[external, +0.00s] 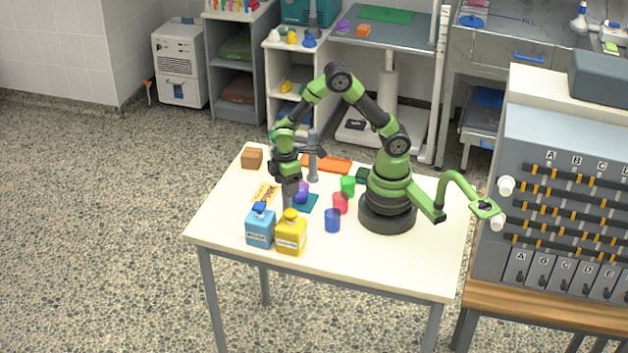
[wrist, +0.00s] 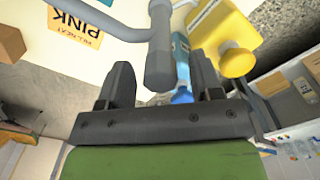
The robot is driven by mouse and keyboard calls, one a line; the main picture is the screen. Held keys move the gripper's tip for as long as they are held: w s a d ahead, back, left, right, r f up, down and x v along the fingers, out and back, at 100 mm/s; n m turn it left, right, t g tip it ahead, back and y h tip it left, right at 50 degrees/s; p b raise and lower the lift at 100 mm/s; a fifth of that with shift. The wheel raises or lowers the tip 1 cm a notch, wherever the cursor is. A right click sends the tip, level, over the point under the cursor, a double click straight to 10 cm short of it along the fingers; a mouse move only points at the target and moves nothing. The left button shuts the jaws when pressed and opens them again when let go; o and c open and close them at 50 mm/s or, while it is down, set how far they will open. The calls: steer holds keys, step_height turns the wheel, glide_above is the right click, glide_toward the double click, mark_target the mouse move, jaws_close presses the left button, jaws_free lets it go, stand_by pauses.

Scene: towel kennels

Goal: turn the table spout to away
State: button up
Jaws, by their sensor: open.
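The table spout is a grey post (external: 313,160) standing on the white table, left of my base. In the wrist view my gripper (wrist: 162,75) is open, with one dark finger on each side of the nozzle. I cannot tell whether either finger touches it. The arm hides part of the spout in the external view.
A blue bottle (external: 260,229) and a yellow bottle (external: 291,236) stand close in front. Blue (external: 332,221), red (external: 340,204) and green (external: 348,186) cups stand right.

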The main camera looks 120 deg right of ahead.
jaws_close()
steer(key=shift+n, duration=0.4)
steer(key=n, duration=0.3)
steer(key=shift+n, duration=0.4)
steer(key=n, duration=0.9)
steer(key=shift+n, duration=2.2)
